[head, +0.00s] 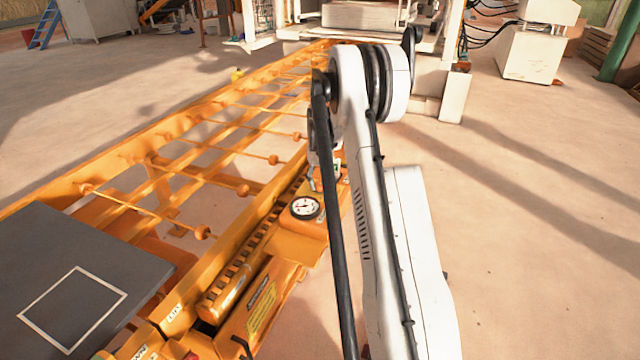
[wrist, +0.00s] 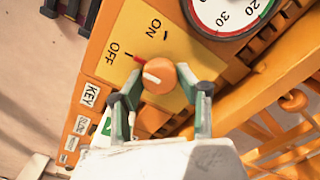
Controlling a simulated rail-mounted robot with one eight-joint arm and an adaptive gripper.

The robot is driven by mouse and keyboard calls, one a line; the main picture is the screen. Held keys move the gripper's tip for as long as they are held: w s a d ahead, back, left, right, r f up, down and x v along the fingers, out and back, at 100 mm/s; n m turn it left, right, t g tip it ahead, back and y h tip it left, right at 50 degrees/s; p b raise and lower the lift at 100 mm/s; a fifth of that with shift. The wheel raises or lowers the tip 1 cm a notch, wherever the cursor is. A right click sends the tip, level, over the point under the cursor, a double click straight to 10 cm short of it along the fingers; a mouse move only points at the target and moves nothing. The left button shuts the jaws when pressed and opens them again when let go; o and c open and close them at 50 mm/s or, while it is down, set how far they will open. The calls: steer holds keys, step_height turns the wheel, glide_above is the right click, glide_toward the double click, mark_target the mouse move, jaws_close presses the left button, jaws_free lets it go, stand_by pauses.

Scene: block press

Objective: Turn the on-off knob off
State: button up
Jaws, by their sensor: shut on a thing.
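The orange round on-off knob (wrist: 158,76) sits on a yellow plate (wrist: 140,45) with OFF and ON labels. A white mark on its face points left, and a red line lies between the knob and the OFF label. My gripper (wrist: 158,73) has its green-padded fingers on either side of the knob and is shut on it. In the head view the knob cannot be made out, and my gripper is mostly hidden by my arm.
A dial gauge (wrist: 228,15) is beside the knob plate; a round gauge also shows in the head view (head: 305,207). Orange rails with cross rods (head: 200,170) run to the left. A dark slab (head: 70,260) lies at lower left. Open floor (head: 540,200) is at right.

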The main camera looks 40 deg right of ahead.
mark_target(320, 183)
steer(key=shift+n, duration=0.4)
steer(key=o, duration=1.1)
steer(key=shift+o, duration=0.2)
steer(key=shift+r, duration=0.1)
step_height(320, 183, up, 12)
